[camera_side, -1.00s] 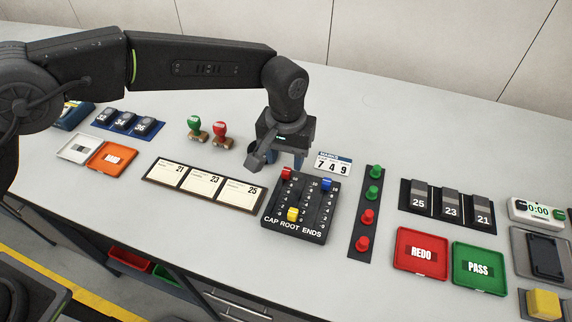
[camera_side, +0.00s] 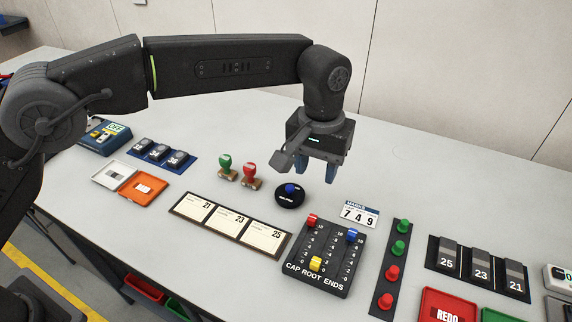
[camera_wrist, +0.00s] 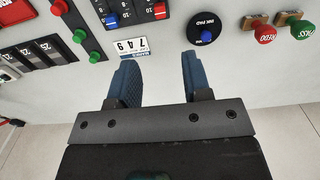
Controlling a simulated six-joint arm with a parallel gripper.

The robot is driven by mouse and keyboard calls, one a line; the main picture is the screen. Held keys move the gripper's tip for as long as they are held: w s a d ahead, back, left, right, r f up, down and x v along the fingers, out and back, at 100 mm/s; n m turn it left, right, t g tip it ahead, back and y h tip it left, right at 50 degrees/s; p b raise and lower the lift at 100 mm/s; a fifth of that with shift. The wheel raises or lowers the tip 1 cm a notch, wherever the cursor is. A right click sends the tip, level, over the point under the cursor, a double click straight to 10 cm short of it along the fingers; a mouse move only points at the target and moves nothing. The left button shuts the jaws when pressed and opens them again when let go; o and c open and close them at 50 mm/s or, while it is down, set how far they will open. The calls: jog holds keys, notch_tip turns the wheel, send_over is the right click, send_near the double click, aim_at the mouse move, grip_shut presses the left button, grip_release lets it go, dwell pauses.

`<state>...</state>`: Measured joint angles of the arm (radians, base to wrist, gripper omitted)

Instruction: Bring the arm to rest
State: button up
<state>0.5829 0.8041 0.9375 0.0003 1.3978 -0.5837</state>
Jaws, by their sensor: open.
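My gripper (camera_side: 316,172) hangs over the back of the bench, its blue fingers pointing down, apart and empty. It is above the surface, behind the black slider board (camera_side: 327,262) marked CAP ROOT ENDS. In the wrist view the two fingers of my gripper (camera_wrist: 158,65) stand apart with only bare bench between them. The MARKS card (camera_wrist: 130,48) reading 749 lies near one fingertip. A black round disc with a blue knob (camera_wrist: 206,36) lies near the other. Neither is touched.
Red and green stamps (camera_side: 238,172) stand left of my gripper. A card holder (camera_side: 229,226), a strip of red and green knobs (camera_side: 395,268) and a numbered block rack (camera_side: 479,270) lie around the slider board. The bench back is clear up to the wall.

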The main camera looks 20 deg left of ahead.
jog(key=shift+a, duration=0.1)
jog(key=s+a+r+t, duration=0.1)
jog(key=s+a+r, duration=0.2)
jog(key=a+r, duration=0.45)
jog(key=s+a+r+t, duration=0.1)
jog(key=s+a+r, duration=0.3)
jog(key=a, duration=0.6)
jog(key=s+a+f+t, duration=0.1)
jog(key=s+a+f, duration=0.1)
jog(key=s+a, duration=0.4)
jog(key=s+a+f+t, duration=0.2)
jog(key=s+a, duration=0.5)
jog(key=s, duration=0.4)
jog(key=shift+s+f+t, duration=0.3)
jog(key=shift+s, duration=0.05)
